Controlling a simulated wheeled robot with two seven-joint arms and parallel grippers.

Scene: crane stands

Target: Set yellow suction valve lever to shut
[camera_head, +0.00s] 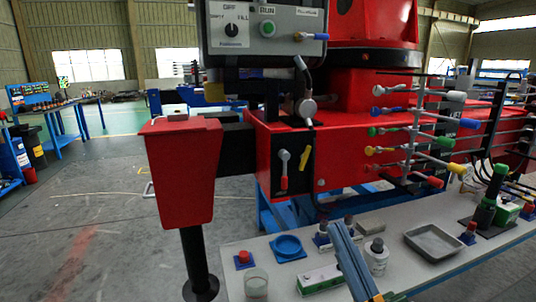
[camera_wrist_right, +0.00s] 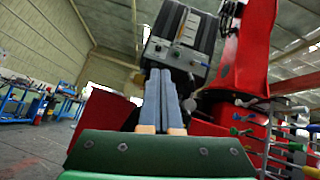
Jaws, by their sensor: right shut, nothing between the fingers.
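A yellow lever (camera_head: 304,158) sits slanted on a black plate on the front of the red crane base, right of a grey lever with a red end (camera_head: 283,170). Another yellow-ended lever (camera_head: 456,168) is in the lever bank at right, with a yellow knob (camera_head: 371,150) further left. I cannot tell which one is the suction valve. My right gripper (camera_head: 337,230) is shut and empty, its blue fingers slanting up over the bench below the black plate, apart from the levers. Its fingers also show in the right wrist view (camera_wrist_right: 160,75), pointing toward the control box. My left gripper is out of view.
A grey bench (camera_head: 405,225) holds a metal tray (camera_head: 433,241), a blue dish (camera_head: 288,247), a glass (camera_head: 256,283) and a white bottle (camera_head: 376,257). A red outrigger (camera_head: 180,170) stands at left. The control box (camera_head: 262,27) hangs above. The left floor is mostly open.

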